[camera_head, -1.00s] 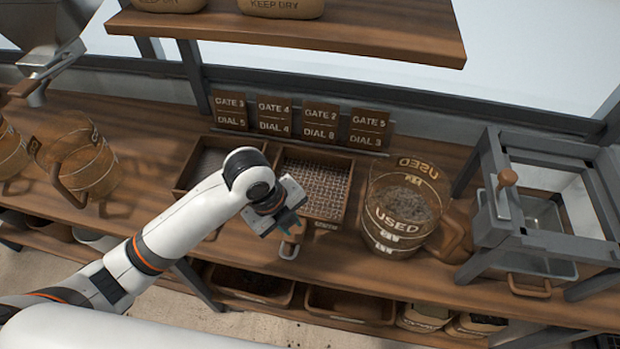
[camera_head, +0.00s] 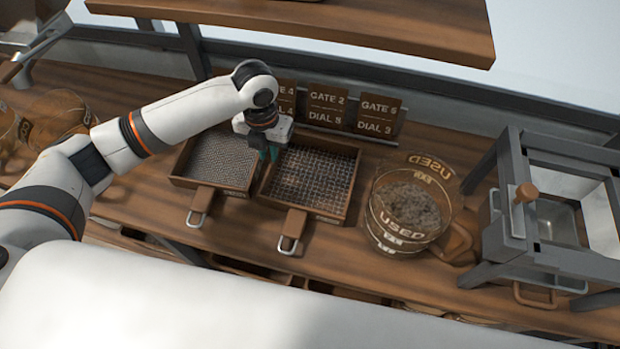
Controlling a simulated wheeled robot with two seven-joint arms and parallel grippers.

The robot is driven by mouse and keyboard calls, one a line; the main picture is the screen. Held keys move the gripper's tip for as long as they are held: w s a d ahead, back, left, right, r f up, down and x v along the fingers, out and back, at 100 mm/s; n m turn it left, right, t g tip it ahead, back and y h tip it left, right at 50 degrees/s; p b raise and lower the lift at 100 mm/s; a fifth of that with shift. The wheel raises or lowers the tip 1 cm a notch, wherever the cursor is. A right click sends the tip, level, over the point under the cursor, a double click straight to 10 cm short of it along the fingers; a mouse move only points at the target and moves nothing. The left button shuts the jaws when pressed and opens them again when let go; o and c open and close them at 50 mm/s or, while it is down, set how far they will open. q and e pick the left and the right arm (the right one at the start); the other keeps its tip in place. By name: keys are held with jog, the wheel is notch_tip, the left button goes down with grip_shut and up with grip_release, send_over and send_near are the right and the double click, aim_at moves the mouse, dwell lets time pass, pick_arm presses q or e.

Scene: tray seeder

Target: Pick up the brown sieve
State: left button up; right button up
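Two brown wooden-framed sieves lie side by side on the bench. The left sieve (camera_head: 184,182) has a fine grey mesh, and the right sieve (camera_head: 318,213) has a coarser mesh. Each has a short brown handle with a metal loop pointing to the front. My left gripper (camera_head: 269,153) points down over the gap between them, near their back ends. Its teal fingertips look close together, but whether they are open or shut is unclear. I see nothing held in it. My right gripper is not in view.
A clear jug marked USED (camera_head: 385,236) holds dark granules right of the sieves. A grey-framed stand (camera_head: 515,170) is at the far right. Gate and dial signs (camera_head: 325,108) stand behind the sieves. A shelf (camera_head: 330,38) overhangs the back. Another jug (camera_head: 55,115) is at left.

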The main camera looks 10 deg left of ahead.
aim_at(270, 166)
pick_arm(q)
jog(key=f, duration=0.3)
jog(key=f+p, duration=0.1)
jog(key=shift+s+f, duration=0.2)
jog(key=shift+s, duration=0.15)
jog(key=shift+f, duration=0.5)
grip_shut()
